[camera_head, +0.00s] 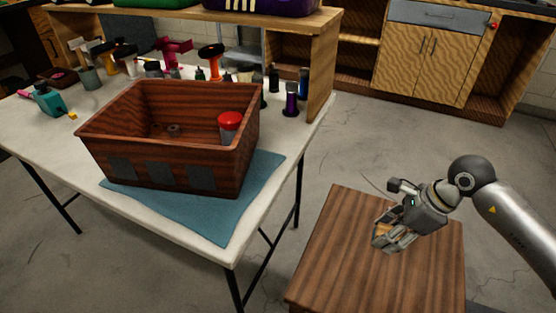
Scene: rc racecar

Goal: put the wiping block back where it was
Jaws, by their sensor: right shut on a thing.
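My right gripper (388,240) is over the brown wooden stand (335,265) at the lower right. Its fingers point down and to the left and are shut on a small tan block, the wiping block (384,230), which is mostly hidden by the fingers. The block is at or just above the stand's top; I cannot tell whether it touches. My left gripper is not in view.
A white table (165,227) holds a brown wooden box (165,170) on a blue cloth (230,212). A red-capped container (230,127) is inside the box. Several tools and bottles stand behind it. Open floor lies between table and cabinets (425,65).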

